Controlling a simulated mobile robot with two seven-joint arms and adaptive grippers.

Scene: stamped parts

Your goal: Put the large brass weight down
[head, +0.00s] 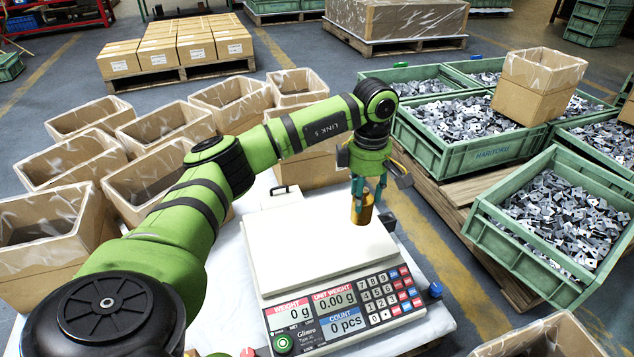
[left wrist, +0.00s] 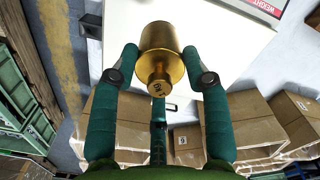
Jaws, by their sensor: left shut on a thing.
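The large brass weight (head: 361,209) is a gold cylinder with a narrower knob. My left gripper (head: 367,188) is shut on it from above and holds it upright at the right edge of the counting scale's pale plate (head: 300,235). The scale displays read 0 g, 0.00 g and 0 pcs. I cannot tell whether the weight's base touches the plate. My right gripper is not in view.
Several open cardboard boxes (head: 72,162) crowd the white table's left and back. Green crates of stamped metal parts (head: 560,215) stand on the right, one bearing an open box (head: 537,85). The scale plate left of the weight is clear.

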